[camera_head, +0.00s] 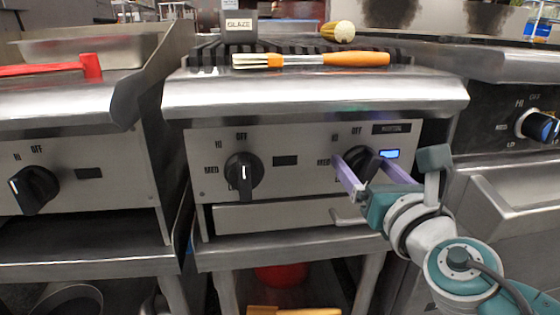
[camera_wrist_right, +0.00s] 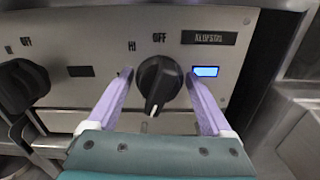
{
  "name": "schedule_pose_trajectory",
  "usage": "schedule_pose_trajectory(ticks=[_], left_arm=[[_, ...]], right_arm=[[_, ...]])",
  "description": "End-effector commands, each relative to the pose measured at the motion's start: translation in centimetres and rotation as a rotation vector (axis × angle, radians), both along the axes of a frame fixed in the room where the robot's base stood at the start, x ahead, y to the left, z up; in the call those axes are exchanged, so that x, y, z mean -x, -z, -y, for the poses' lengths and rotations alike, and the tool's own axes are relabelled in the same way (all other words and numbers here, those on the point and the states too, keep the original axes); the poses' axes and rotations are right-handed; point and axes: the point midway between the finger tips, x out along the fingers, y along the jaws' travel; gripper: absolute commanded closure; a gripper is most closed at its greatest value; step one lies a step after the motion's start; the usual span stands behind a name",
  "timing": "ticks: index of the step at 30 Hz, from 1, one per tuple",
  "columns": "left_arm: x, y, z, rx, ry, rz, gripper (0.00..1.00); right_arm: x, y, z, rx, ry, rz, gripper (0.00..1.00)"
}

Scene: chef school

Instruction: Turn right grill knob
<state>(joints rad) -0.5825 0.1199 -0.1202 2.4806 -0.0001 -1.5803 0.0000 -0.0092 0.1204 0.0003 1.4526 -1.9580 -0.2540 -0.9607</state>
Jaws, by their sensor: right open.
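The right grill knob (camera_head: 364,162) is black and round, on the steel front panel of the middle grill (camera_head: 300,135). In the right wrist view the knob (camera_wrist_right: 158,82) sits between my two purple fingers, and its white pointer line faces down and slightly left. My right gripper (camera_head: 365,172) is open around the knob, with a visible gap on both sides. The fingers also show in the right wrist view (camera_wrist_right: 160,90). A small lit blue display (camera_wrist_right: 206,72) is just right of the knob. My left gripper is not in view.
The left grill knob (camera_head: 243,172) is on the same panel. A drawer handle (camera_head: 350,217) is just below my right gripper. A brush with an orange handle (camera_head: 355,59) lies on top of the grill.

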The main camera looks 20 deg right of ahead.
Motion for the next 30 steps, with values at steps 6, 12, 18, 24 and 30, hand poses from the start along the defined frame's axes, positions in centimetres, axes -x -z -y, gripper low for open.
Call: schedule_pose_trajectory(ticks=[6, 12, 18, 24, 30], left_arm=[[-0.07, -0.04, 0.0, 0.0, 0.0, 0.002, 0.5], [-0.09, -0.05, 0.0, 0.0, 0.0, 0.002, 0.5], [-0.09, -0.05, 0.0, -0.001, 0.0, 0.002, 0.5], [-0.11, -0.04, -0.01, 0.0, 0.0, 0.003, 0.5], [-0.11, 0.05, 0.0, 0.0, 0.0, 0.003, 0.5]], right_arm=[[0.0, -0.02, -0.01, 0.0, 0.0, 0.0, 0.18], [0.01, -0.03, -0.01, 0.0, 0.0, 0.0, 0.41], [0.02, -0.03, -0.01, 0.0, 0.0, 0.001, 0.63], [0.02, -0.04, -0.01, 0.0, 0.0, 0.001, 0.83], [0.02, -0.02, 0.0, -0.015, 0.0, 0.005, 0.83]])
